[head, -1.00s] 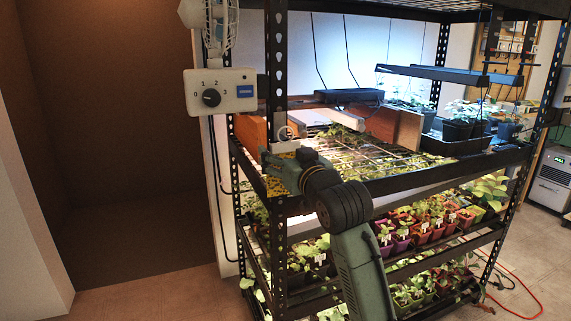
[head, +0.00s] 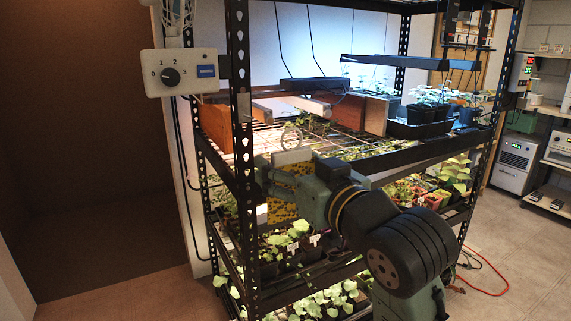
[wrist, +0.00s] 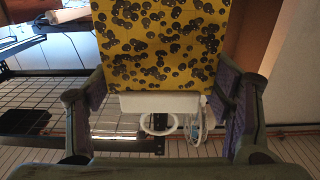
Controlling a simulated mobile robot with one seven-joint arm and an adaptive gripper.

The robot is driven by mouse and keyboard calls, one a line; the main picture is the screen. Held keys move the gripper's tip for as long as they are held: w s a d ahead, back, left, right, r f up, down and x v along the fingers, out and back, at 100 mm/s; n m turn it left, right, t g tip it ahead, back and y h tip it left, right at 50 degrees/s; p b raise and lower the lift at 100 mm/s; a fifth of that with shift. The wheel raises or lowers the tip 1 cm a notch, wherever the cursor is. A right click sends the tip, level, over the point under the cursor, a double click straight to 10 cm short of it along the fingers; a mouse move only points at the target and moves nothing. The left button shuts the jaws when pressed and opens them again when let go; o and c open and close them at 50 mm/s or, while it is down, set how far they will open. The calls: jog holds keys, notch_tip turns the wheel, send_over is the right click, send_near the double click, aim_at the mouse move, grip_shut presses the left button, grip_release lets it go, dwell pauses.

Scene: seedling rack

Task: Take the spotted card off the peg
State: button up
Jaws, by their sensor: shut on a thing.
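The spotted card is yellow with black spots and has a white strip along its top edge. In the head view the card (head: 282,208) hangs below my gripper (head: 268,176), to the right of the rack's front post. A pale plate (head: 243,106) shows on the post; I cannot make out the peg itself.
The black rack post (head: 240,60) stands close left of my gripper. A wire shelf (head: 345,147) with wooden boards and seedlings lies behind. A fan control box (head: 180,73) hangs at upper left. Open floor (head: 510,230) lies at right.

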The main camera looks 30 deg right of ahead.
jog(key=shift+r, duration=0.2)
jog(key=shift+r+p, duration=0.25)
jog(key=shift+p, duration=0.2)
jog(key=shift+s, duration=0.1)
jog(key=s, duration=0.6)
jog(key=shift+s+p, duration=0.35)
jog(key=shift+s, duration=0.05)
dwell(1.1)
jog(key=shift+d+f, duration=0.1)
jog(key=shift+d, duration=0.05)
dwell(0.3)
